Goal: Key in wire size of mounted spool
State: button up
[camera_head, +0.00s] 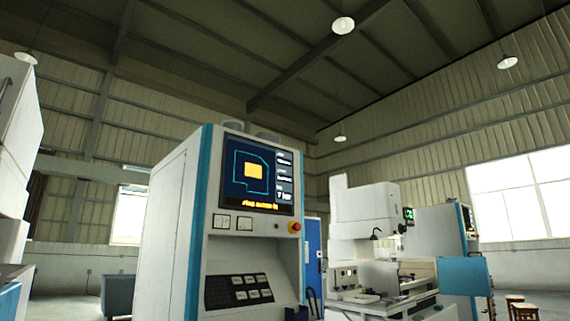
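A tall white and blue control cabinet (172,235) stands left of centre. Its screen (262,176) shows a cyan outline, a yellow block and text too small to read, with an orange line at the bottom. Below the screen are two small gauges (233,222) and a red emergency button (295,226). A black keypad panel (238,291) with several pale keys sits on the lower slope. No spool can be made out. My gripper is not in view.
A white machine (365,225) with a small green display (408,216) stands to the right, beside a blue panel (464,276). Another pale machine (15,150) is cut off at the left edge. Wooden stools (523,311) are at the lower right.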

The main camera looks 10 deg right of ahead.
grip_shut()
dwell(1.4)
